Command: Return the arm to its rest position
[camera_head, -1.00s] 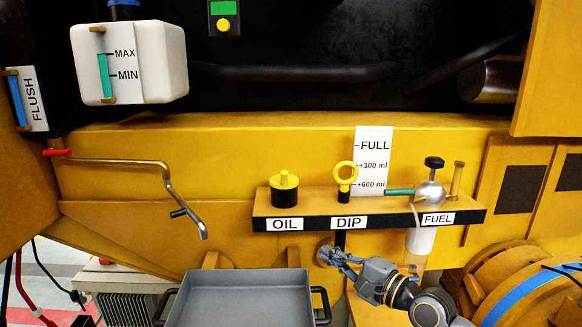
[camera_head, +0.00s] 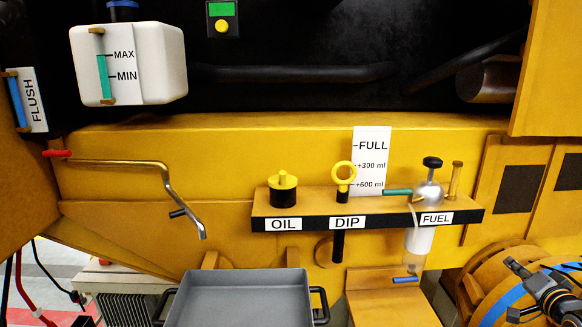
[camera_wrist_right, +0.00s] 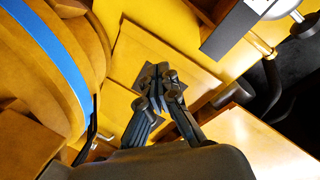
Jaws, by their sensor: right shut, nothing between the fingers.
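My right gripper (camera_head: 534,288) is at the lower right edge of the head view, in front of the round yellow drum with a blue stripe (camera_head: 497,303). It is apart from the service shelf and holds nothing. In the right wrist view its fingers (camera_wrist_right: 160,82) are closed together, with yellow panels behind them. My left gripper is not in view.
The shelf (camera_head: 365,220) carries the oil cap (camera_head: 283,189), yellow dipstick ring (camera_head: 343,172) and fuel filter (camera_head: 429,192). A grey drain tray (camera_head: 244,301) stands below. A white tank (camera_head: 131,62) is at upper left. A bent pipe (camera_head: 168,185) sticks out at left.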

